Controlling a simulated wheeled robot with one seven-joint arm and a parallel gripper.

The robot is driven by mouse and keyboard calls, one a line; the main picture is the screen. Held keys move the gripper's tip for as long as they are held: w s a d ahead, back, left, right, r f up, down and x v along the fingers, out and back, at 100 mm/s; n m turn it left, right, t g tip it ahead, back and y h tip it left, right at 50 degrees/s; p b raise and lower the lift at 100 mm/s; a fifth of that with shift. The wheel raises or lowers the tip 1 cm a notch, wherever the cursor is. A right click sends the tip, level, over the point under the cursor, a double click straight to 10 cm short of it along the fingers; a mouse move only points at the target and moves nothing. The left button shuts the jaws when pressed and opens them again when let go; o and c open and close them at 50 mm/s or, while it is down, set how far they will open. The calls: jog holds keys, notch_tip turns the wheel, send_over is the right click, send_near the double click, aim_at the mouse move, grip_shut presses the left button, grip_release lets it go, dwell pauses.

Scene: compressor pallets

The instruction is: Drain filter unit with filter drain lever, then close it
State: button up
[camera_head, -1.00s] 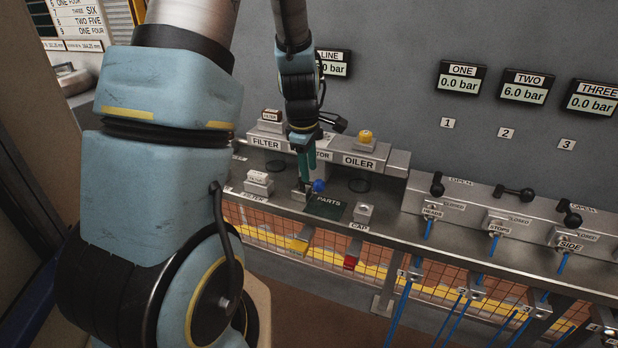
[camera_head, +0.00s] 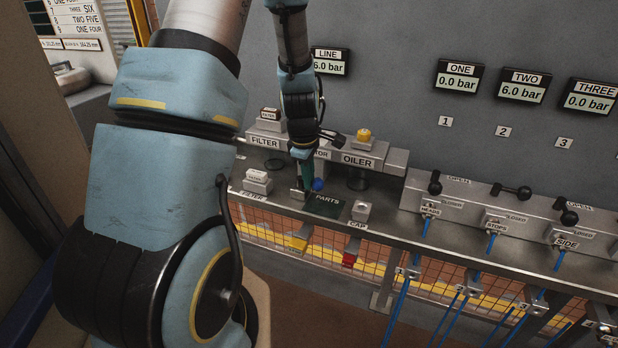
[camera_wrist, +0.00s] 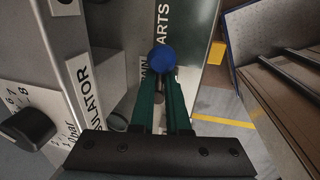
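The filter unit's FILTER label (camera_head: 264,142) is on the back panel, left of my gripper, with a small white-topped filter block (camera_head: 257,181) on the counter below. My gripper (camera_head: 304,186) points down at the counter beside a blue ball knob (camera_head: 318,184). In the wrist view the blue ball (camera_wrist: 162,57) covers the ends of my green fingers (camera_wrist: 161,88), which have a narrow gap between them. I cannot tell whether they grip the knob or its stem. A label beside the ball is partly hidden. I cannot identify the filter drain lever with certainty.
The green PARTS mat (camera_head: 326,204) and CAP block (camera_head: 361,211) lie right of my gripper. The OILER (camera_head: 358,160) stands behind them. The LINE gauge (camera_head: 331,62) reads 6.0 bar.

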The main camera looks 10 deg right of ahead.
grip_shut()
dwell(0.3)
jog(key=m, duration=0.1)
jog(key=m+b, duration=0.2)
jog(key=shift+s+a+f+m+g+h, duration=0.1)
jog(key=shift+s+a+m+g+h, duration=0.2)
jog(key=shift+a+m, duration=0.1)
jog(key=m, duration=0.3)
jog(key=a+m+b, duration=0.1)
jog(key=shift+s+m+g+h, duration=0.25)
jog(key=shift+m+g+h, duration=0.05)
jog(key=shift+g, duration=0.1)
jog(key=m, duration=0.2)
jog(key=a+m+g+p, duration=0.1)
jog(key=m, duration=0.2)
jog(key=shift+w+a+m+g+p, duration=0.2)
jog(key=shift+m+p, duration=0.1)
jog(key=shift+m, duration=0.75)
jog(key=shift+w+a+m+g+p, duration=0.1)
jog(key=shift+a+m+p, duration=0.15)
jog(key=shift+m, duration=0.8)
